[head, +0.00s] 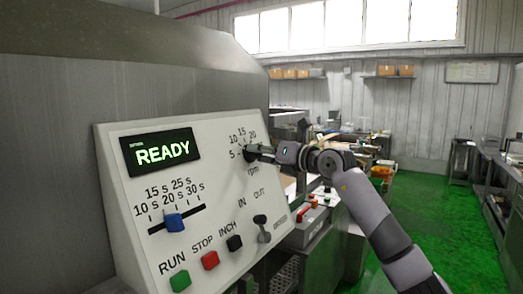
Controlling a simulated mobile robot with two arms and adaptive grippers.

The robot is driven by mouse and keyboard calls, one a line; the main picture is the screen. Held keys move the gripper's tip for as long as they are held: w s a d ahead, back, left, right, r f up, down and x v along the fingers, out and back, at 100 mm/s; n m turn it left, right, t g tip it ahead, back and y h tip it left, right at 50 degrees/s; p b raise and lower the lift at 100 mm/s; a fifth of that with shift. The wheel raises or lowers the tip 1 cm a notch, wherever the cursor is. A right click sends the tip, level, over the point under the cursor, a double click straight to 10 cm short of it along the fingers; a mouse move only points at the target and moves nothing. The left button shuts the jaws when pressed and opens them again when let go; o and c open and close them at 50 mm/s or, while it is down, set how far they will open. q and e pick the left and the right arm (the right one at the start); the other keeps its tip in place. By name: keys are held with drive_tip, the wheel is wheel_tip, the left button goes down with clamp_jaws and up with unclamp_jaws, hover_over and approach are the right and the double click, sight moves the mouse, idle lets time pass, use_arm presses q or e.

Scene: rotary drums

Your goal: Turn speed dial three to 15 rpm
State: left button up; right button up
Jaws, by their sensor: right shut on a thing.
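A tilted white control panel (130,222) stands on the left, with a green-lit READY display (161,151). The rpm speed dial (248,153) is a dark knob at the panel's upper right, with marks 5, 10, 15 and 20 around it. My right gripper (254,152) is shut on the dial, reaching in from the right. The fingers cover much of the knob, so its pointer cannot be read. No number three shows on this dial. My left gripper is not in view.
Below the dial are an IN/OUT lever (262,228), a blue slider (174,222), and green (180,281), red (210,260) and black (234,243) buttons. A grey machine housing rises behind the panel. Green floor lies open at the right.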

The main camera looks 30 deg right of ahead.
drive_tip(key=shift+a+r+m+g+h, duration=0.1)
drive_tip(key=shift+m+g+h, duration=0.35)
drive_tip(key=shift+m, duration=1.4)
drive_tip(key=shift+d+m+g+h, duration=0.15)
drive_tip(key=shift+m+h, duration=0.4)
drive_tip(key=shift+m, duration=1.25)
drive_tip(key=shift+a+r+m+g+h, duration=0.15)
drive_tip(key=shift+m+g+h, duration=0.3)
drive_tip(key=shift+m, duration=1.4)
drive_tip(key=shift+f, duration=0.1)
drive_tip(key=o, duration=1.2)
drive_tip(key=shift+c, duration=0.2)
drive_tip(key=v, duration=1.2)
